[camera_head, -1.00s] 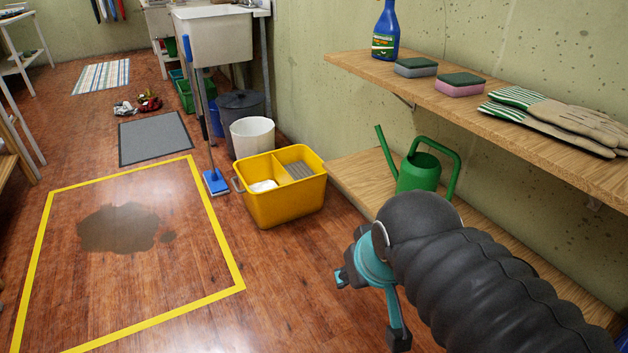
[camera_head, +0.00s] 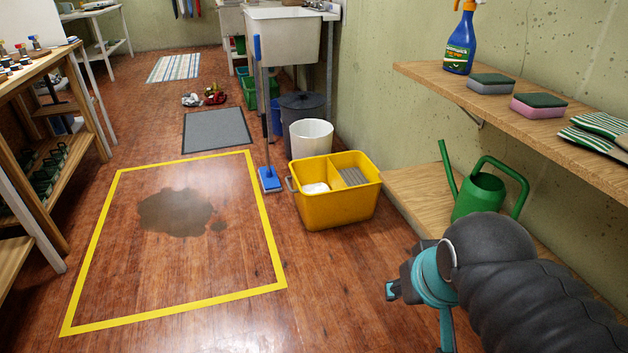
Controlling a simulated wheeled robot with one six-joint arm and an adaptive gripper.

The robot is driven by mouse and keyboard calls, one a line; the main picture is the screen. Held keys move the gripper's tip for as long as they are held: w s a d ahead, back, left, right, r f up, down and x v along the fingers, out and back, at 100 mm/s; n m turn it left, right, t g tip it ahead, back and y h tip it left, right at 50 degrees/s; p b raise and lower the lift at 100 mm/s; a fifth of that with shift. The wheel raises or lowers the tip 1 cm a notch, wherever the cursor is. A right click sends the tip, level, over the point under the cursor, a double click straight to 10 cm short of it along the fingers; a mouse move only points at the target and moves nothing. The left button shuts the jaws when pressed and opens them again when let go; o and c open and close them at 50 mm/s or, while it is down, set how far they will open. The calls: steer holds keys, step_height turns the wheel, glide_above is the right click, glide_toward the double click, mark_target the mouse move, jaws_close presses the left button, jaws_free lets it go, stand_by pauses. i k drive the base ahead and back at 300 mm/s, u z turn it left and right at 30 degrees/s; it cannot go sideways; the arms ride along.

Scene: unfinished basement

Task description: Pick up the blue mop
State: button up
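The blue mop (camera_head: 270,180) stands nearly upright on the wooden floor, its flat blue head down and its handle rising in front of the sink. It is just left of the yellow bucket (camera_head: 330,209). My gripper (camera_head: 416,318) is at the lower right, in front of the shelves, well to the right of and nearer than the mop, and not touching it. Its fingers are only partly visible, with parts hidden by the arm and the picture's bottom edge. I cannot tell whether it is open or shut.
Yellow tape (camera_head: 180,312) frames a dark puddle (camera_head: 176,212) on the floor. A white bin (camera_head: 311,137) and a grey bin (camera_head: 301,103) stand behind the bucket. Wall shelves (camera_head: 410,190) are at right, a workbench (camera_head: 40,66) at left. The floor between is clear.

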mark_target(268, 177)
steer(key=u, duration=0.3)
steer(key=i, duration=1.15)
steer(key=u, duration=0.65)
steer(key=i, duration=1.8)
steer(key=u, duration=0.05)
